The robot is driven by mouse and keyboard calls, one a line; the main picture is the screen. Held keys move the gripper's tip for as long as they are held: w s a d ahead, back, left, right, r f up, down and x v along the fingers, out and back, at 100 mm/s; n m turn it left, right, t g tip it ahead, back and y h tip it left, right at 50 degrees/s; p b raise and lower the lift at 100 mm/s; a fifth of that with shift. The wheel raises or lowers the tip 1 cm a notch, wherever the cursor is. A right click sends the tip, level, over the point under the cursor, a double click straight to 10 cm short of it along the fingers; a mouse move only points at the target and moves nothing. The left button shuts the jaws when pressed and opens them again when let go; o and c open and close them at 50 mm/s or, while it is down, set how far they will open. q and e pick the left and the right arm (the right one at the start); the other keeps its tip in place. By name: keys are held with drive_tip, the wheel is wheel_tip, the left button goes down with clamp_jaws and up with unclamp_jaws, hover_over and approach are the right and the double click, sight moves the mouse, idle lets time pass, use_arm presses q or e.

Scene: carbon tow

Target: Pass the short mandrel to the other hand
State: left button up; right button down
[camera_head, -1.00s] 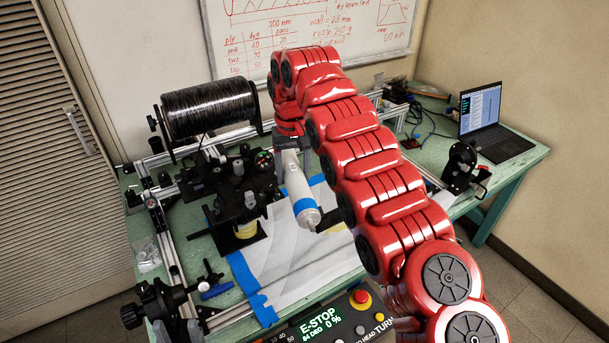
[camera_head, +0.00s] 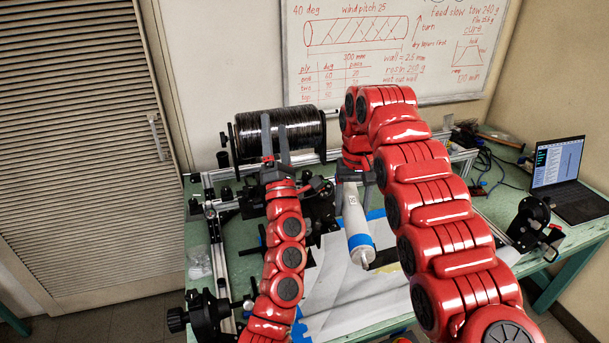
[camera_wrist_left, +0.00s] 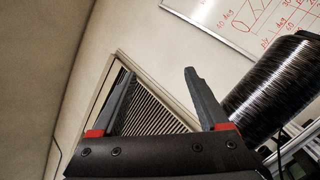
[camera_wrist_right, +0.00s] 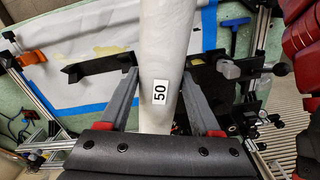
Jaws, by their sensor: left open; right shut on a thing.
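The short mandrel (camera_head: 356,225) is a white-grey cylinder with a blue band near its lower end and a label that reads 50 in the right wrist view (camera_wrist_right: 161,60). My right gripper (camera_head: 348,180) is shut on its upper part and holds it tilted above the bench; in the right wrist view the fingers (camera_wrist_right: 160,92) lie on both sides of it. My left gripper (camera_head: 274,138) is open and empty, pointing up, to the left of the mandrel and apart from it. In the left wrist view its fingers (camera_wrist_left: 158,95) are spread with nothing between them.
A black tow spool (camera_head: 292,134) stands behind my left gripper and shows close by in the left wrist view (camera_wrist_left: 280,90). A green bench (camera_head: 235,270) carries aluminium rails, white sheet (camera_head: 335,285) with blue tape and a laptop (camera_head: 560,175). A whiteboard (camera_head: 450,60) hangs behind.

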use_arm(q)
drive_tip(key=w+d+m+g+h, duration=0.3)
drive_tip(key=w+d+m+h, duration=0.3)
drive_tip(key=w+m+h, duration=0.5)
drive_tip(key=m+g+h, duration=0.6)
drive_tip(key=m+g, duration=0.9)
drive_tip(key=g, duration=0.6)
approach(345, 198)
drive_tip(key=x, duration=0.7)
drive_tip(key=w+x, duration=0.1)
drive_tip(key=x, duration=0.2)
drive_tip(key=shift+w+f, duration=0.1)
drive_tip(key=shift+f, duration=0.4)
